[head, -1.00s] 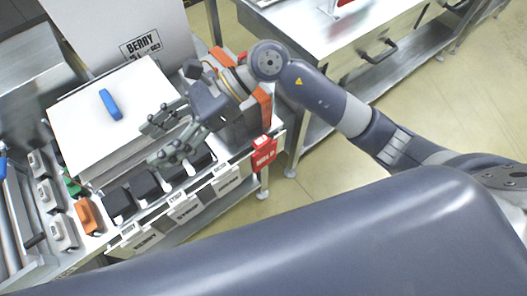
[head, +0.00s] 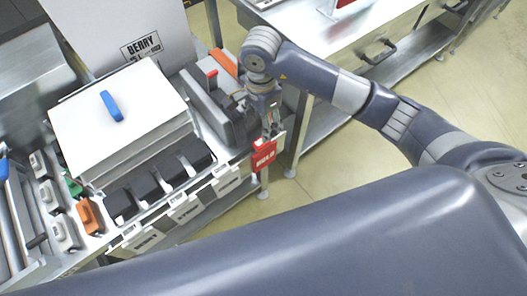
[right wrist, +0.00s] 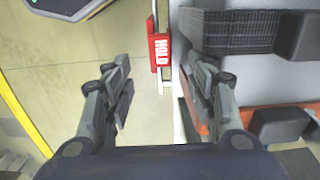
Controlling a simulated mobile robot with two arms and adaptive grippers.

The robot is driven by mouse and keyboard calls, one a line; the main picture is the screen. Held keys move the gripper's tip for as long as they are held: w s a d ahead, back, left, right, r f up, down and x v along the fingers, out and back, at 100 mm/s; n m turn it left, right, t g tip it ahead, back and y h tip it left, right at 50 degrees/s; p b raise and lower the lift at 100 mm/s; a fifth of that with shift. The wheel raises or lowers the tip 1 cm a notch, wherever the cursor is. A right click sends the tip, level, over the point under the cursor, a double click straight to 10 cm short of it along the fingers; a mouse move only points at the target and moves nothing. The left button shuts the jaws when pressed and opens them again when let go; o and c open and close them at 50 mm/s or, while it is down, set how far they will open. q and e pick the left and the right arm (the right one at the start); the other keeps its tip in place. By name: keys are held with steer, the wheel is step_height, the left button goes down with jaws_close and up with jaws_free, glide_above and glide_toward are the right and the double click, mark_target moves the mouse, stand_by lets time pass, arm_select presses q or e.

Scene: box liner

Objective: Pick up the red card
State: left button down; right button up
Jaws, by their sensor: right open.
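The red card (head: 263,155) with white lettering hangs at the right end of the bench's front edge. In the right wrist view the red card (right wrist: 159,51) is seen nearly edge-down, between and just beyond my fingers. My right gripper (head: 270,122) points down right above the card in the head view. In the right wrist view my right gripper (right wrist: 158,80) is open, one finger on each side of the card's line, with nothing between the fingers. I cannot tell the exact gap to the card. My left gripper is not in view.
White label cards (head: 184,207) hang along the same front edge. A dark grey block (head: 215,110) is beside my gripper. A steel table (head: 310,40) stands behind; floor is open right.

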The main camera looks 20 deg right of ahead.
mark_target(262, 153)
step_height(262, 153, down, 8)
steer(key=shift+f+p, duration=0.25)
steer(key=shift+p, duration=0.1)
steer(key=c, duration=1.1)
